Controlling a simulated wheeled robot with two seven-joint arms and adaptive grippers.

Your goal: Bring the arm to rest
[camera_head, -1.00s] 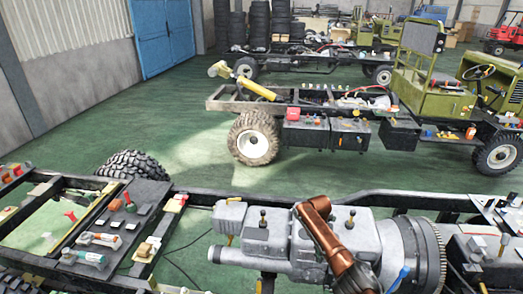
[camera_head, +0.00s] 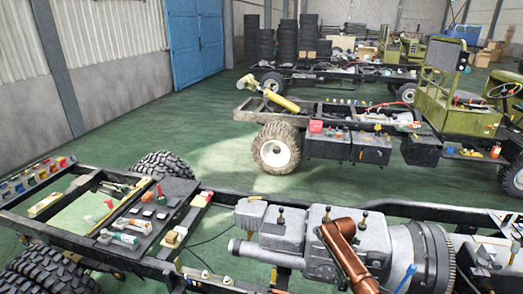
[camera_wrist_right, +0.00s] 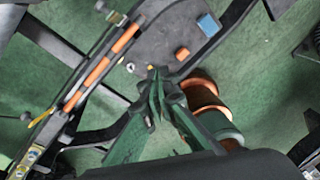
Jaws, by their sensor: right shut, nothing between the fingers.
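My right gripper (camera_wrist_right: 157,95) shows in the right wrist view with its dark green fingers together and nothing between them. Below and around the fingertips is a dark plate (camera_wrist_right: 160,45) of a frame, with green floor beyond it. In the head view my copper-coloured arm part (camera_head: 345,255) stands in front of the grey engine and gearbox (camera_head: 285,235). My right fingertips cannot be made out in the head view. My left gripper is in neither view.
The near chassis frame (camera_head: 110,262) runs across the front, with small tools and coloured parts on it. A second chassis (camera_head: 262,112) with a large wheel (camera_head: 276,148) stands behind. Green floor (camera_head: 130,118) is clear between them and the blue door (camera_head: 196,40).

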